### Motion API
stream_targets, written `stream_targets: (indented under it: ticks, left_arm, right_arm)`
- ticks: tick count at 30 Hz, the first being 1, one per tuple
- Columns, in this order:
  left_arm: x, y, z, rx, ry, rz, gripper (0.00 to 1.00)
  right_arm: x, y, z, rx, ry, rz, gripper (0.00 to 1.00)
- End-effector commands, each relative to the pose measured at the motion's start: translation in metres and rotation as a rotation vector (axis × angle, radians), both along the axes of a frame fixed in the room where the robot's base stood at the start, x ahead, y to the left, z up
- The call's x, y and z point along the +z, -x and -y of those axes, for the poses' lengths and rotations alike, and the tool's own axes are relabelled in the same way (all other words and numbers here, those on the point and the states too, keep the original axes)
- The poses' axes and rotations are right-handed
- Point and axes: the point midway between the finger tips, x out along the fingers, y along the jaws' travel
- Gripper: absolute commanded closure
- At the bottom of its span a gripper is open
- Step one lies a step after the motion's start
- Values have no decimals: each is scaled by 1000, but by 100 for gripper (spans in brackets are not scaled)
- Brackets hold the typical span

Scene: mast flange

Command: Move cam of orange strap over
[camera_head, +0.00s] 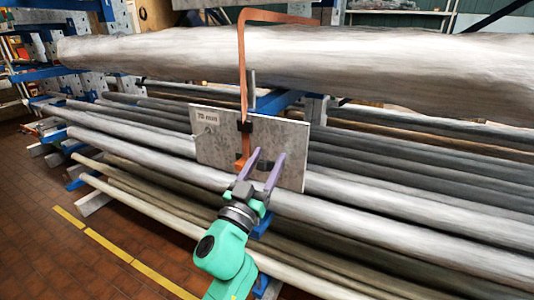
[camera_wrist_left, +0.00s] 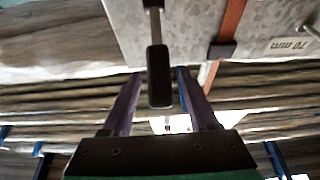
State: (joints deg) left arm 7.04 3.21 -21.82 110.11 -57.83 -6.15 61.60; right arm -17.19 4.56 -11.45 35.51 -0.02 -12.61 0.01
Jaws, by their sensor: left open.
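The orange strap (camera_head: 242,70) hangs from the big upper pole down the front of a grey plate (camera_head: 215,140) marked "70 mm". Its dark cam (camera_head: 245,126) sits on the strap in front of the plate, and a strap end shows below it. In the left wrist view the cam (camera_wrist_left: 222,50) is right of the fingers. My left gripper (camera_head: 268,156) is open before the plate, below and right of the cam. In the left wrist view a black handle-like piece (camera_wrist_left: 158,76) on a thin rod appears between the fingers (camera_wrist_left: 158,88); contact cannot be told. My right gripper is not in view.
The big pole (camera_head: 340,62) lies across the rack above the plate. Several long poles (camera_head: 400,222) lie below and behind it, on blue supports. A tiled floor with a yellow line (camera_head: 110,247) is free at the lower left.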

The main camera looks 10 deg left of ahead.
Motion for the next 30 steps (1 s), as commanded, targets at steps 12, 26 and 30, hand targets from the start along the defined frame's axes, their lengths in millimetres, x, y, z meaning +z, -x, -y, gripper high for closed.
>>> stream_targets:
  ticks: [12, 26, 30]
  left_arm:
    - [0, -2, 1, 1, 0, 0, 97]
    - [0, -2, 0, 1, -1, -1, 100]
    - [0, -2, 1, 1, -1, -2, 100]
  right_arm:
    - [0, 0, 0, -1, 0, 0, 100]
    - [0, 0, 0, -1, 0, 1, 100]
    - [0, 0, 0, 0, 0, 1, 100]
